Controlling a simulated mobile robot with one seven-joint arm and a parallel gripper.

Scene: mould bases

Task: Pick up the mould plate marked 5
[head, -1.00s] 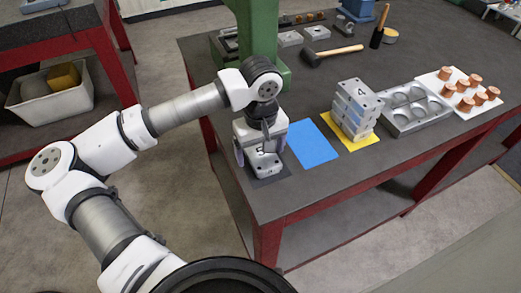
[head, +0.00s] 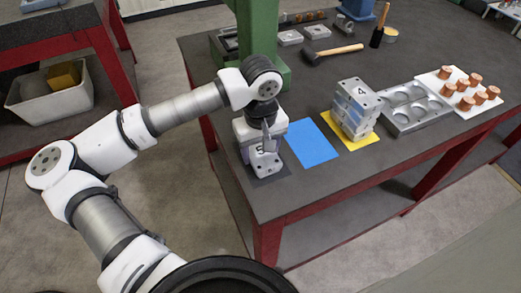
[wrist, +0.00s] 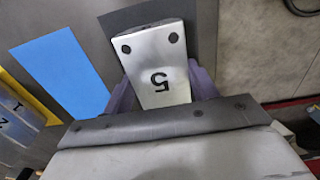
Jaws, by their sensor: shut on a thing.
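The mould plate marked 5 (head: 264,164) is a grey metal block with dark holes near its corners. It rests on a dark mat (head: 272,180) near the table's front left corner. In the wrist view the plate (wrist: 158,55) shows its 5 upside down, between the two purple fingers. My gripper (head: 259,153) points down and is shut on the plate, one finger on each side; it also shows in the wrist view (wrist: 162,84). The far end of the plate is under the gripper in the head view.
A blue mat (head: 312,145) lies just right of the plate. A stack of plates topped by one marked 4 (head: 359,92) stands on a yellow mat (head: 367,140). A tray with round cavities (head: 416,121) and copper pieces are farther right. A green column (head: 258,35) stands behind my gripper.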

